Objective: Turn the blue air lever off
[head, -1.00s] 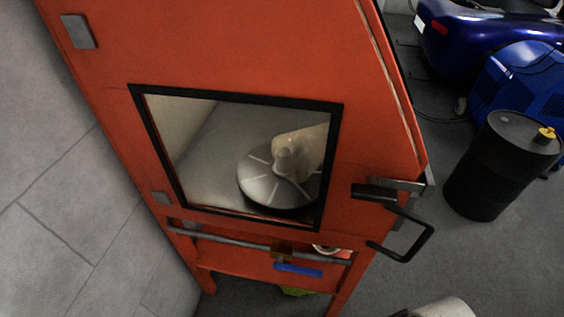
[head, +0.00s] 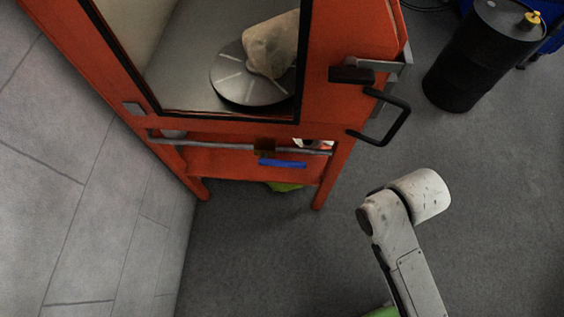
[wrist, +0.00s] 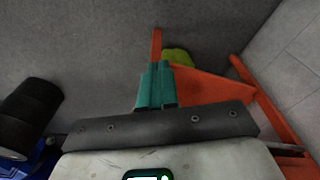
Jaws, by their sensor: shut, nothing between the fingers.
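The blue air lever (head: 283,164) is on the lower front of the orange cabinet in the head view. It lies roughly along the grey pipe (head: 205,145), just below it, pointing right from a brown valve body (head: 264,147). My gripper shows in the wrist view as two teal fingers (wrist: 157,86) pressed together, with nothing between them. The lever is not visible in the wrist view, and my fingers do not show in the head view. My white arm is in the head view, right of and below the lever, apart from the cabinet.
The orange cabinet (head: 345,100) has a window and a black door handle (head: 385,122) sticking out at right. A black drum (head: 478,58) stands behind at right. A green object (head: 285,187) lies under the cabinet. A tiled wall (head: 70,190) is at left. Floor in front is clear.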

